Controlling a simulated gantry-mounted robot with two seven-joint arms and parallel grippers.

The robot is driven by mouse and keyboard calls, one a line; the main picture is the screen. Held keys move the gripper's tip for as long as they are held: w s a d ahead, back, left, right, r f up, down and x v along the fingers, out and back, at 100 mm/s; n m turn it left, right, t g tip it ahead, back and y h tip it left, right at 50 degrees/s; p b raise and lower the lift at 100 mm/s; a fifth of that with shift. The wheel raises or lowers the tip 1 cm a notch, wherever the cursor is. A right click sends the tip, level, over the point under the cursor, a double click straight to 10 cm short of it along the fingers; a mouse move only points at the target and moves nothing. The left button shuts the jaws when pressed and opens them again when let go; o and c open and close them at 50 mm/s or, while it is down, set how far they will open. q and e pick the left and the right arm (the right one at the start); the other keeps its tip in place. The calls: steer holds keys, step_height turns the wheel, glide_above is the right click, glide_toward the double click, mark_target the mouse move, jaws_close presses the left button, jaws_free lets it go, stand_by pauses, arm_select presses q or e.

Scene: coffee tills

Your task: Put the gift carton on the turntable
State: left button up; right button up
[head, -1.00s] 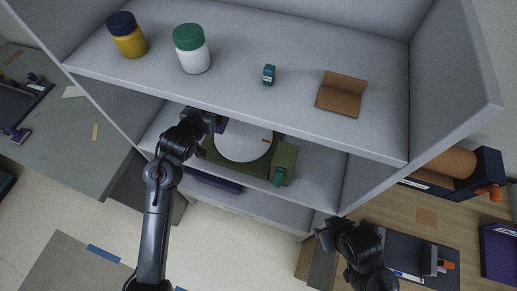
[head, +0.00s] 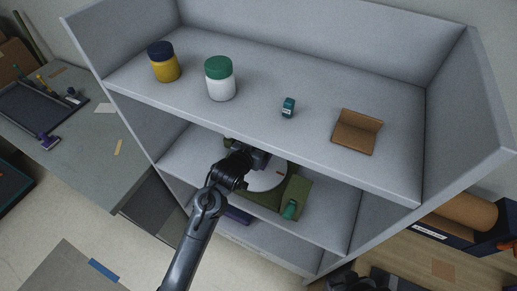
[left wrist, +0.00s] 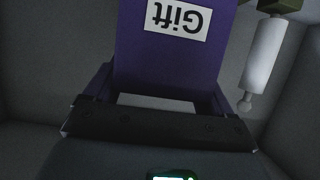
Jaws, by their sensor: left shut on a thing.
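My left gripper (left wrist: 160,118) is shut on the purple gift carton (left wrist: 165,60). Its white "Gift" label appears upside down in the left wrist view. In the head view my left gripper (head: 262,158) reaches into the middle shelf level, over the back left of the turntable. The turntable has a white disc (head: 266,180) on a green base (head: 298,194). The arm and upper shelf hide the carton there, so I cannot tell its height above the disc. Part of my right arm shows at the bottom edge; its fingers cannot be made out.
The upper shelf board (head: 255,110) overhangs the turntable. It bears a yellow jar (head: 164,68), a white jar (head: 221,86), a small teal item (head: 288,108) and a brown cardboard piece (head: 357,132). A teal part (head: 290,209) sits at the base's front. A dark blue item (head: 237,216) lies lower left.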

arm_select(q)
steer(key=shift+f, duration=1.55)
steer(key=shift+f, duration=0.2)
steer(key=o, duration=1)
